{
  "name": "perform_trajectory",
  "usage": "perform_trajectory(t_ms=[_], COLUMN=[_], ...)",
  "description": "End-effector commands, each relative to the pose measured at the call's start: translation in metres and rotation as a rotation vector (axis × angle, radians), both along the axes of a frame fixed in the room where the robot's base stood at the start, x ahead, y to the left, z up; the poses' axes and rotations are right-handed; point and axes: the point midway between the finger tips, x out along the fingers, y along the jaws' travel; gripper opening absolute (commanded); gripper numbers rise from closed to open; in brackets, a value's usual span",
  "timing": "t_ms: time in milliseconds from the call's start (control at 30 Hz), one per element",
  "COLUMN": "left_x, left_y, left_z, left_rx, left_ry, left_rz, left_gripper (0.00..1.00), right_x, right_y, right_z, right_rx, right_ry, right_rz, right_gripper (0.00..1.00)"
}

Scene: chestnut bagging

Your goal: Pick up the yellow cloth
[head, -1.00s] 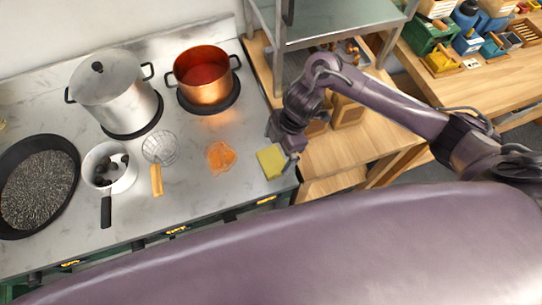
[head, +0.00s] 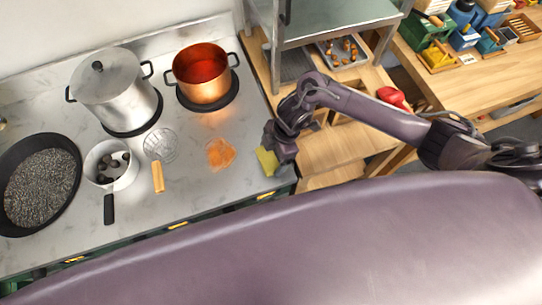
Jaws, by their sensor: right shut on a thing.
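The yellow cloth (head: 265,160) is at the right end of the stove counter, near its front corner. Only part of it shows, as my right gripper (head: 271,158) covers its right side. My right gripper is shut on the cloth; the fingertips are mostly hidden behind the wrist. I cannot tell whether the cloth touches the counter. My left gripper is not in view.
A copper pot (head: 203,88), a steel pot (head: 125,93), a skimmer (head: 158,177), a small saucepan (head: 126,180) and a black pan (head: 72,207) stand further left. A wooden bench (head: 335,150) is at the right.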

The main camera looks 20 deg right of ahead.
Motion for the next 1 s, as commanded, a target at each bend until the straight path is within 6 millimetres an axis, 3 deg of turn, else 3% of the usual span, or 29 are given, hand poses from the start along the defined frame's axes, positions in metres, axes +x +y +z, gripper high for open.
perform_trajectory(t_ms=[267, 433, 667, 800, 1000], left_x=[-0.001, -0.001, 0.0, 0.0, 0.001], left_y=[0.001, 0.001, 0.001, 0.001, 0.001], left_z=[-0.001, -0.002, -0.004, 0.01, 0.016], left_rx=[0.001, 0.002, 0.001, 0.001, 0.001], left_ry=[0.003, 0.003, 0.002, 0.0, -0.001], left_rz=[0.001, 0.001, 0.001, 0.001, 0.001], left_gripper=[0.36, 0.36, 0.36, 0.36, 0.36], right_x=[0.001, 0.002, 0.003, 0.003, 0.002], right_y=[0.0, 0.0, 0.0, -0.002, -0.001], right_z=[0.004, 0.023, 0.088, 0.133, 0.173], right_rx=[0.0, 0.001, 0.0, -0.004, -0.002], right_ry=[-0.001, -0.005, -0.011, -0.011, -0.007], right_rz=[0.0, 0.002, 0.004, 0.003, 0.002], right_gripper=[0.64, 0.64, 0.64, 0.64, 0.64])
